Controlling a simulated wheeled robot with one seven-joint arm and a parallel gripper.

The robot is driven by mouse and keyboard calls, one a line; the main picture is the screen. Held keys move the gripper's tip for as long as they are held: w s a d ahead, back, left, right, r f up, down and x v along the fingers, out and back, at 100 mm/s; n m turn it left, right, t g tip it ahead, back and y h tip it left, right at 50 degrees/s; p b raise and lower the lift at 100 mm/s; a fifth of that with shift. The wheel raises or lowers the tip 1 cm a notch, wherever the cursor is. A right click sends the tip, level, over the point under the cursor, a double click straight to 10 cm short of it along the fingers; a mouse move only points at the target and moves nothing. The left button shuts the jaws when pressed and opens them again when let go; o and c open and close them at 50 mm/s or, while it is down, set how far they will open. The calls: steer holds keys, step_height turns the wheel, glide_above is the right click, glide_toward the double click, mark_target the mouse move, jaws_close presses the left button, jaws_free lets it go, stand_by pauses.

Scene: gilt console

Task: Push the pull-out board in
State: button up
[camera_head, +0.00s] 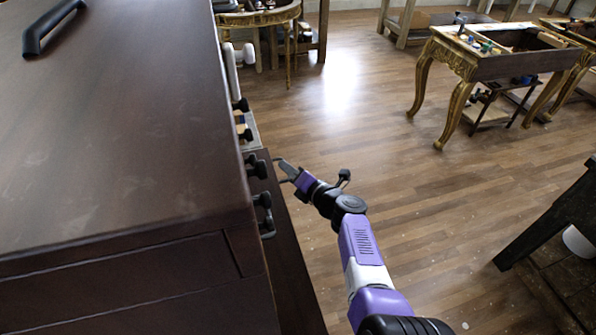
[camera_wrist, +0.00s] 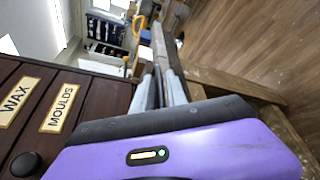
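The dark wooden cabinet (camera_head: 120,130) fills the left of the head view. A flat dark ledge (camera_head: 290,265) sticks out from its front below the black pulls; it looks like the pull-out board, but I cannot tell for certain. My gripper (camera_head: 283,170) is beside the cabinet front, close to the pulls and near the ledge's far part. I cannot tell whether it touches anything. In the wrist view its fingers (camera_wrist: 154,88) lie close together, shut, with nothing clearly held. A narrow brown-grey strip (camera_wrist: 162,45) runs just beyond them; what it belongs to is unclear.
Black pulls (camera_head: 264,212) stick out from the cabinet front. Drawer labels WAX (camera_wrist: 17,101) and MOULDS (camera_wrist: 60,108) show in the wrist view. A gilt-legged table (camera_head: 490,60) stands far right, a dark bench (camera_head: 560,220) at the right edge. Wooden floor (camera_head: 400,160) between is clear.

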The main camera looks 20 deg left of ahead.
steer(key=shift+p+v, duration=0.85)
steer(key=shift+v, duration=2.05)
